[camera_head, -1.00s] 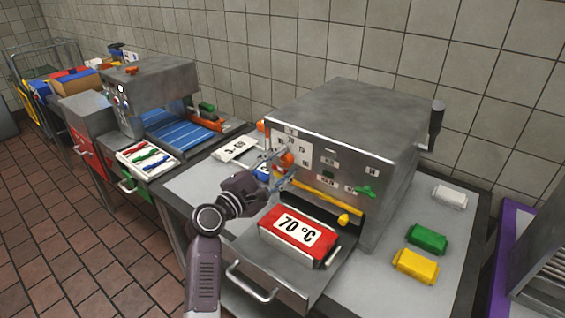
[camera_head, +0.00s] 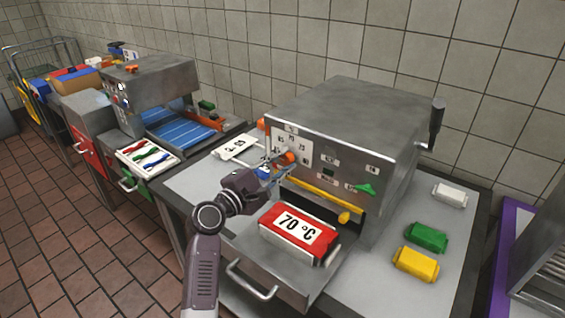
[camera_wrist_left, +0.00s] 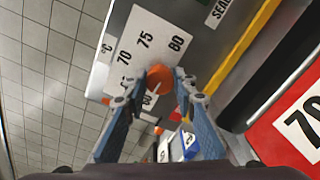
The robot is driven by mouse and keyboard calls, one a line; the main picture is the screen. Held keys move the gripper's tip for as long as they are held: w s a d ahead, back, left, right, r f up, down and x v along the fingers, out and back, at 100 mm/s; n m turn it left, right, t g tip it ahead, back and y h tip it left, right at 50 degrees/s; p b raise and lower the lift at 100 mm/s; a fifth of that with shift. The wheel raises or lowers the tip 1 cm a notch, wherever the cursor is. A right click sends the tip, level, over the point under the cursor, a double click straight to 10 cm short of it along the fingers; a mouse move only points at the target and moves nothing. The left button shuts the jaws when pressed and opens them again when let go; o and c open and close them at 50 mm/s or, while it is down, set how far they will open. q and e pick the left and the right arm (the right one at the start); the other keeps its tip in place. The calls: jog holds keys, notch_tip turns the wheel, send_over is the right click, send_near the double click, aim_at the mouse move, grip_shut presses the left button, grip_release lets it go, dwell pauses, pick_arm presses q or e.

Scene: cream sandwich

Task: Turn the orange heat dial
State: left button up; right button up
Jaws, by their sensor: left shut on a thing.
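The orange heat dial (camera_head: 290,157) is on the white temperature scale on the front of the steel machine (camera_head: 350,120). In the left wrist view the dial (camera_wrist_left: 160,77) sits between the blue-grey fingers of my left gripper (camera_wrist_left: 157,84), beside the printed numbers 70, 75 and 80. My left gripper (camera_head: 279,165) is shut on the dial, reaching it from the front left. The fingers partly hide the dial in the head view, and I cannot tell its exact setting. My right gripper is not in view.
A red block marked 70 °C (camera_head: 298,231) lies on the pulled-out drawer below the panel. A yellow bar (camera_head: 312,191) and a green knob (camera_head: 366,189) are close by on the front. White, green (camera_head: 427,237) and yellow blocks lie on the right of the counter.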

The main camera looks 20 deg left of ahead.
pick_arm(q)
jog(key=m+b, duration=0.1)
jog(key=m, duration=0.4)
jog(key=shift+f, duration=0.2)
jog(key=m+b, duration=0.1)
jog(key=m, duration=0.2)
jog(key=shift+m, duration=0.3)
jog(key=m, duration=0.4)
jog(key=shift+m+b, duration=0.3)
jog(key=shift+m, duration=1.8)
jog(key=o, duration=0.9)
jog(key=shift+o, duration=1.3)
jog(key=shift+r, duration=0.1)
